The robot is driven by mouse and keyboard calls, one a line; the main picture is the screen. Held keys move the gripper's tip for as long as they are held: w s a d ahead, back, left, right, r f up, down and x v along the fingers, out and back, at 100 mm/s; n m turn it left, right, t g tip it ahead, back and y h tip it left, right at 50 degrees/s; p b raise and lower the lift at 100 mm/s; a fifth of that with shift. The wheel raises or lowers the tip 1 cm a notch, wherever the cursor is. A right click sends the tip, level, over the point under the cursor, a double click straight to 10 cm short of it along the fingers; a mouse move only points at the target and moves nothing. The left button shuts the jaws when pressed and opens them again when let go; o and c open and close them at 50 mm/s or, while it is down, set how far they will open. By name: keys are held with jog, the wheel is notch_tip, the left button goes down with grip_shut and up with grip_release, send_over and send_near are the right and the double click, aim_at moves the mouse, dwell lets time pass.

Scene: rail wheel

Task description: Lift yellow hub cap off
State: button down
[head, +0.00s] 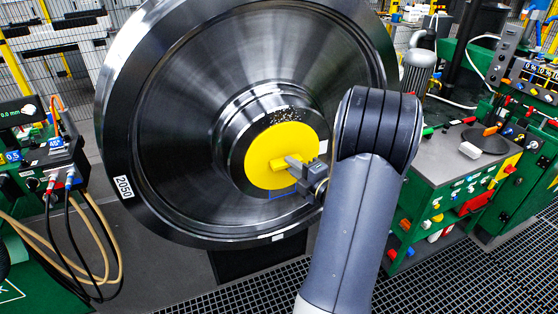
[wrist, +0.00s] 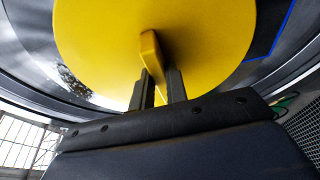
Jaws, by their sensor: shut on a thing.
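The yellow hub cap (head: 262,145) is a round disc with a raised yellow bar across its face. It covers the middle of the large steel rail wheel (head: 185,95). My gripper (head: 290,167) reaches the cap from the lower right. Its jaws are shut on the cap's bar. In the wrist view the hub cap (wrist: 205,40) fills the upper middle, and the bar stands between the two dark fingers of my gripper (wrist: 160,85). The cap appears to sit against the hub; the wrist view does not show whether there is a gap behind it.
A green workbench (head: 440,165) with coloured knobs and tools stands to the right. A green control box (head: 40,165) with cables stands at the left. A wire fence (head: 60,60) is behind. Dark floor grating (head: 470,270) lies at the lower right.

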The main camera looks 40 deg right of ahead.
jog(key=shift+s, duration=0.15)
jog(key=shift+s+a, duration=0.2)
jog(key=shift+s, duration=0.6)
jog(key=s, duration=0.2)
jog(key=s+a+p, duration=0.1)
jog(key=s, duration=0.1)
dwell(0.3)
jog(key=shift+w, duration=0.15)
